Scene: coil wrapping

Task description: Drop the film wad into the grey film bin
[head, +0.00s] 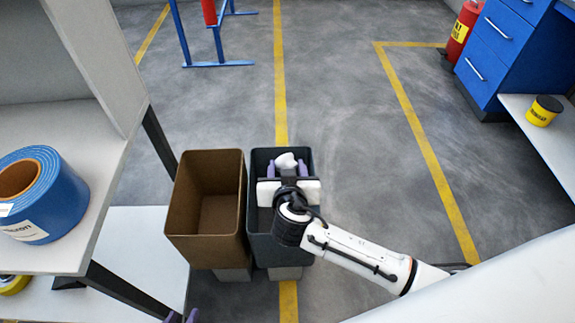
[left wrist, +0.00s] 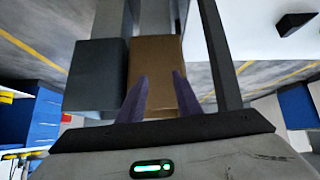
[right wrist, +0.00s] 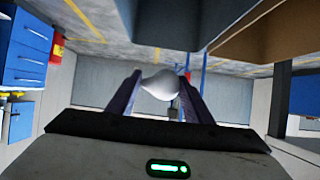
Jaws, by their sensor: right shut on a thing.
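The grey film bin (head: 257,247) stands on the floor in the middle of the head view, right of the brown bin. It also shows in the left wrist view (left wrist: 96,76). My right gripper (head: 287,167) is over the grey bin's opening. It is shut on the white film wad (head: 286,160), which sits between the purple fingers in the right wrist view (right wrist: 162,85). The wad's exact height over the rim is hard to tell. My left gripper (left wrist: 160,76) is open and empty; only its fingertips show at the bottom of the head view (head: 182,317).
The brown bin (head: 207,230) stands close beside the grey one. A shelf at left holds a blue roll (head: 55,212). A blue cabinet (head: 497,52) and red cylinder (head: 463,30) stand back right. The floor beyond the bins is clear up to a blue stand (head: 220,63).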

